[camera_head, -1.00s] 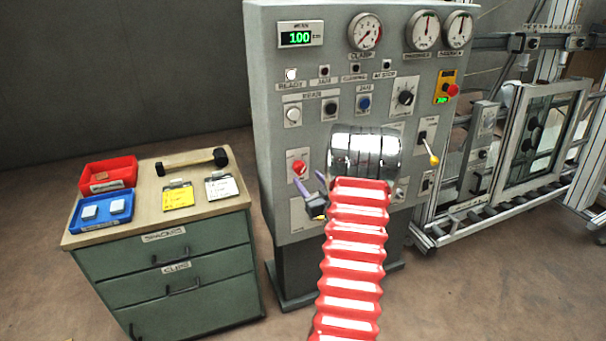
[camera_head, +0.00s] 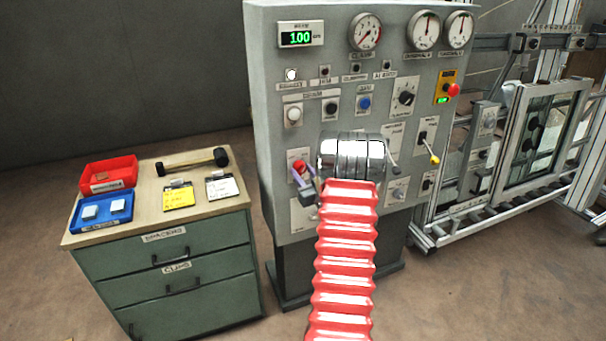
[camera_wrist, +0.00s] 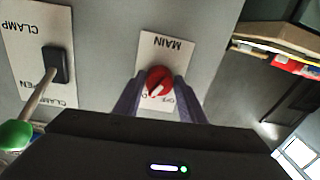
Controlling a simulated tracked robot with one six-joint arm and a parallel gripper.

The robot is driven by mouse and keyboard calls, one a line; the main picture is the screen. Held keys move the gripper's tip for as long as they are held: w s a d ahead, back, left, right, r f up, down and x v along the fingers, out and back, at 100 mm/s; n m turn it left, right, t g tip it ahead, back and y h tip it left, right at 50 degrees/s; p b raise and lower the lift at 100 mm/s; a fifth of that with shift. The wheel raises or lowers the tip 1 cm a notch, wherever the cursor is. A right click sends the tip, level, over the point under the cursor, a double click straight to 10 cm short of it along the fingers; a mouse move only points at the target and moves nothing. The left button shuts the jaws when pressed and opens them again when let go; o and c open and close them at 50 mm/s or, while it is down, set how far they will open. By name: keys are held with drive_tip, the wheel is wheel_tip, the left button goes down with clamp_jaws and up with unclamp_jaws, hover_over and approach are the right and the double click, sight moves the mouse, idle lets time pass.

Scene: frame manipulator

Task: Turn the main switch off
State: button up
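The main switch is a red rotary knob (camera_wrist: 158,82) on a white plate marked MAIN, which appears upside down in the wrist view. A pale mark lies slanted across the knob. In the head view the red knob (camera_head: 299,166) is at the lower left of the grey panel. My gripper (camera_wrist: 159,90) has its two purple fingers on either side of the knob, apart, with the knob between them. I cannot tell whether either finger touches it. In the head view my gripper (camera_head: 303,176) is at the knob, partly covering its plate. The plate's lower lettering is partly hidden.
A clamp lever with a green tip (camera_wrist: 17,134) stands out beside the switch in the wrist view. A yellow-tipped lever (camera_head: 434,160) and a red emergency button (camera_head: 452,89) are farther right on the panel. A green drawer cabinet (camera_head: 165,265) stands to the left.

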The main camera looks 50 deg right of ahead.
drive_tip(key=c, duration=0.6)
drive_tip(key=shift+n, duration=0.4)
drive_tip(key=n, duration=0.5)
drive_tip(key=shift+n, duration=0.4)
drive_tip(key=n, duration=0.5)
drive_tip(key=shift+a, duration=0.1)
drive_tip(key=o, duration=1.1)
drive_tip(key=shift+r, duration=0.1)
drive_tip(key=shift+c, duration=0.2)
